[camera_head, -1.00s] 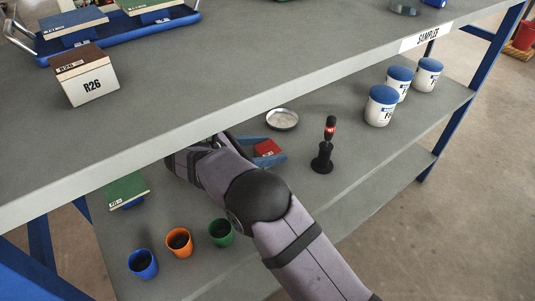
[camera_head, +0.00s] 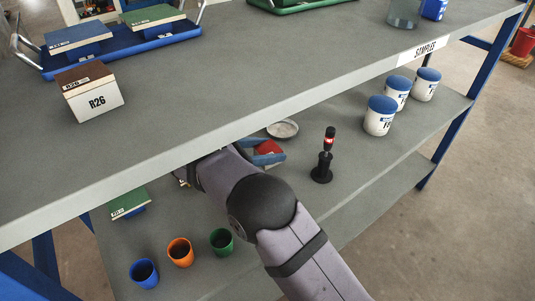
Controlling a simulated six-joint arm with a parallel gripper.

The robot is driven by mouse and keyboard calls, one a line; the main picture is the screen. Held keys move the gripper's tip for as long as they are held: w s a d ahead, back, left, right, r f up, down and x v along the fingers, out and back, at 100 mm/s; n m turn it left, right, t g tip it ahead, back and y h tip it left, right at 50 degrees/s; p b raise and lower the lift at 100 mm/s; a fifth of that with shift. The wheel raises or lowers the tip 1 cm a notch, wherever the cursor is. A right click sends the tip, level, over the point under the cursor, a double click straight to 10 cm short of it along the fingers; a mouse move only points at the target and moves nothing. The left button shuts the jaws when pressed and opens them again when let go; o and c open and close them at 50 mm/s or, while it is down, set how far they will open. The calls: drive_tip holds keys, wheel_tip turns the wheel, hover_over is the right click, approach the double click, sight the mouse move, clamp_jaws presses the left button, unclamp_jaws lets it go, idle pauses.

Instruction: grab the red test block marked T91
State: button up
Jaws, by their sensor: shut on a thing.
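The red block (camera_head: 269,148) shows just past my arm, under the front edge of the upper shelf. Its T91 mark cannot be read from here. Blue parts lie along both sides of it, and the view does not make clear whether they are my fingers or a holder. My gripper (camera_head: 263,150) is mostly hidden behind my own arm and the shelf edge. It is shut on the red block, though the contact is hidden.
A shallow dish (camera_head: 283,129) lies behind the block, and a black stand (camera_head: 322,168) is to its right. White jars (camera_head: 380,117) stand further right. A green-topped block (camera_head: 129,202) and coloured cups (camera_head: 180,252) are at the left. The upper shelf (camera_head: 200,100) overhangs closely.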

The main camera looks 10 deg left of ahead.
drive_tip(key=s+d+p, duration=0.1)
drive_tip(key=s+d, duration=1.1)
drive_tip(key=shift+s+d+f+p, duration=0.15)
drive_tip(key=shift+s+d+p, duration=0.15)
